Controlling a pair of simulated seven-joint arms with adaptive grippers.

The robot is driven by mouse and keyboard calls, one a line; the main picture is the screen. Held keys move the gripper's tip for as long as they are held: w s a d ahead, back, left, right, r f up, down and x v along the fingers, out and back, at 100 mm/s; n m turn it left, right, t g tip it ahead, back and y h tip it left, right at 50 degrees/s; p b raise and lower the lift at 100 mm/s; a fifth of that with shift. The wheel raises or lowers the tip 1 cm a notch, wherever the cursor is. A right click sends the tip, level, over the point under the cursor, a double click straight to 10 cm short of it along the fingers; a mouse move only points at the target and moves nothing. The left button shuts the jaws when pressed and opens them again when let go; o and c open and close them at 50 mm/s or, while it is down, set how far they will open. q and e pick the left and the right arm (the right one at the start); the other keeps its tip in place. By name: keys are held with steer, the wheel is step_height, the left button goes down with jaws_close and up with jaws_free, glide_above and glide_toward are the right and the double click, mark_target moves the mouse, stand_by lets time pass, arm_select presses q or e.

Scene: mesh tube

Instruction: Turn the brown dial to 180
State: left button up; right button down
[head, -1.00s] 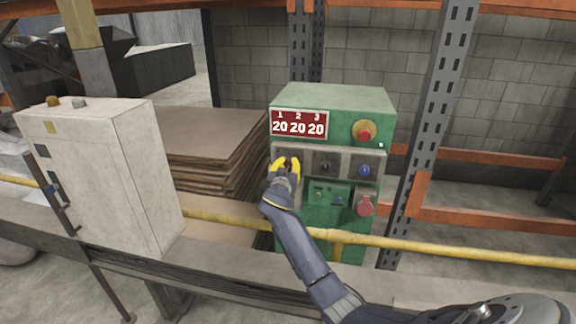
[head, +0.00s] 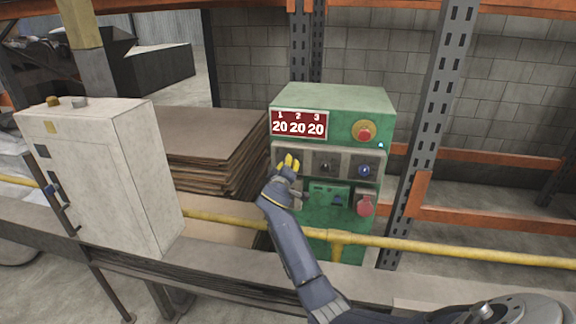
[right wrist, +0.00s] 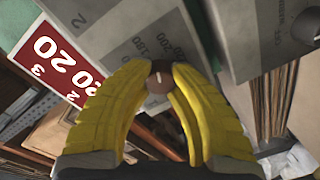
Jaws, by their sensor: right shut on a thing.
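The brown dial (right wrist: 159,82) is a small round knob with a white pointer line, between my yellow fingertips in the right wrist view. My right gripper (head: 289,162) is shut on it, at the left end of the grey dial strip on the green machine (head: 340,100). In the head view the fingers hide the dial. The red display (head: 299,125) reads 20 under 1, 2 and 3. It also shows, turned round, in the right wrist view (right wrist: 62,62). Printed numbers, 180 and 200 among them, show on the panel beyond the fingertips. My left gripper is out of view.
A black dial (head: 324,167) and a blue dial (head: 364,171) are further right on the strip. A red emergency button (head: 364,134) is above them. A yellow rail (head: 450,253) crosses in front of the machine. A white cabinet (head: 100,180) stands at left.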

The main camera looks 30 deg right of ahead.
steer(key=shift+r+n, duration=0.15)
steer(key=shift+n, duration=0.95)
steer(key=shift+r+n, duration=0.1)
steer(key=shift+n, duration=1)
steer(key=shift+w, duration=0.1)
steer(key=c, duration=1.4)
jaws_free()
steer(key=shift+a, duration=0.1)
steer(key=o, duration=0.4)
steer(key=shift+f, duration=0.2)
steer(key=shift+c, duration=0.2)
steer(key=v, duration=1.2)
steer(key=shift+a, duration=0.1)
